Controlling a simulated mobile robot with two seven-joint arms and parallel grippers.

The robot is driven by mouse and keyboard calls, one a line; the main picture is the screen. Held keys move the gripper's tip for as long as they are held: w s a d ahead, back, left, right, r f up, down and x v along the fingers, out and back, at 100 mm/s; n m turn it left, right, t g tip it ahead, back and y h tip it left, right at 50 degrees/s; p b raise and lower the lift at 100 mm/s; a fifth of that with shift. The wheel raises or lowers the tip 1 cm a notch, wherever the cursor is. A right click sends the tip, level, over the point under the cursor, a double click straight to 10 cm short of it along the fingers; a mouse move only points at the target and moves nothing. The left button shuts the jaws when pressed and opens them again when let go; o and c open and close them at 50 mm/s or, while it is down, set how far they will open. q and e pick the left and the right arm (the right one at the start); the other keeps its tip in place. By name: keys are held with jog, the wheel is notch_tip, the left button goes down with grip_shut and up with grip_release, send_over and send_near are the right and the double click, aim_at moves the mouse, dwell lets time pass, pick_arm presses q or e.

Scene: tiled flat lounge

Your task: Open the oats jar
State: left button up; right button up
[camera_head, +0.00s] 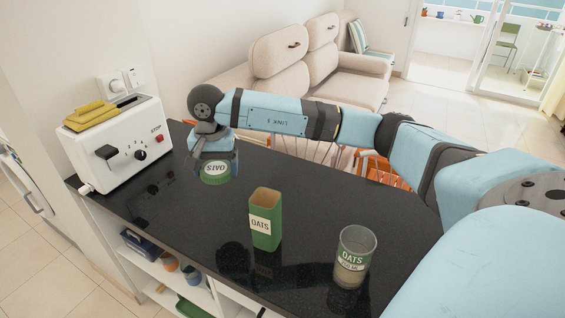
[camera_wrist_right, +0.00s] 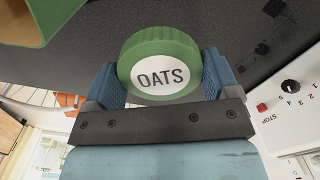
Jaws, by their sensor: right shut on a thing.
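The oats jar (camera_head: 352,262) is a clear glass cylinder with an OATS label, standing upright on the dark counter. Its top is open and no lid sits on it. A round green lid (camera_head: 215,172) with a white OATS disc is at the counter's far left end, well apart from the jar. My right gripper (camera_head: 213,160) is shut on this lid. In the right wrist view the lid (camera_wrist_right: 160,68) sits between the two blue fingers of the right gripper (camera_wrist_right: 162,82). I cannot tell whether the lid touches the counter. My left gripper is not in view.
A green OATS carton (camera_head: 265,222) stands upright between lid and jar. The counter (camera_head: 170,235) has bare room at front left. Orange chairs (camera_head: 385,172) stand behind it.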

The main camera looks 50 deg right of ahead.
jog(key=s+d+r+m+p, duration=0.1)
jog(key=d+r+m, duration=0.3)
jog(key=d+m, duration=0.3)
jog(key=shift+n, duration=0.4)
jog(key=f, duration=1)
jog(key=d+f, duration=0.1)
jog(key=f, duration=0.3)
jog(key=shift+f, duration=0.4)
notch_tip(320, 180, down, 4)
jog(key=shift+f, duration=0.2)
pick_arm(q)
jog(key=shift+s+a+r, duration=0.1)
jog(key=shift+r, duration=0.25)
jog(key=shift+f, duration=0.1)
pick_arm(e)
jog(key=shift+f, duration=0.2)
jog(key=o, duration=0.9)
jog(key=shift+r, duration=0.1)
